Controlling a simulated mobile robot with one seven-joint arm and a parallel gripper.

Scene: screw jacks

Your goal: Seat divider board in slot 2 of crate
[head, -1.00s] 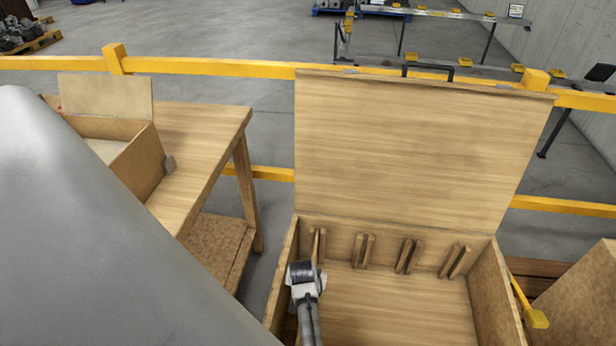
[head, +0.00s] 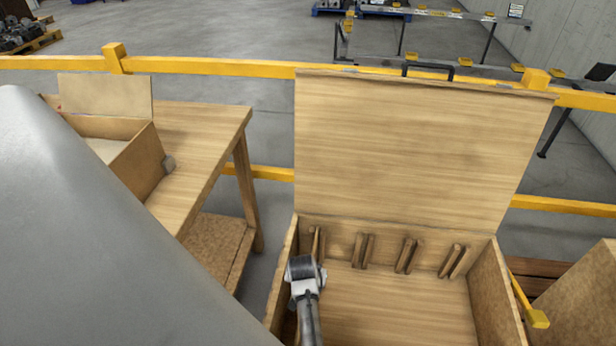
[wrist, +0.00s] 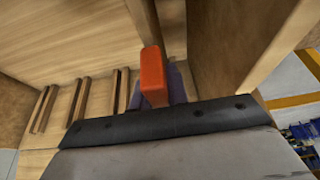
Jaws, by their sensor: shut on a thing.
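The wooden crate (head: 484,289) stands open with its lid raised at the back. Pairs of wooden rails form slots along its back wall; the second pair from the left (head: 363,250) is empty. My wrist (head: 305,275) is over the crate's left end, near the leftmost slot. In the wrist view, my gripper (wrist: 154,78) shows an orange finger against the thin divider board (wrist: 147,25), and it is shut on it. The board stands on edge beside the crate's side wall (wrist: 215,40). Its lower part is hidden, so I cannot tell whether it touches a slot.
The raised lid (head: 410,150) closes off the back. A table (head: 205,135) with a smaller open box (head: 140,170) stands at left. A yellow rail (head: 220,68) runs behind. The crate's middle and right are clear.

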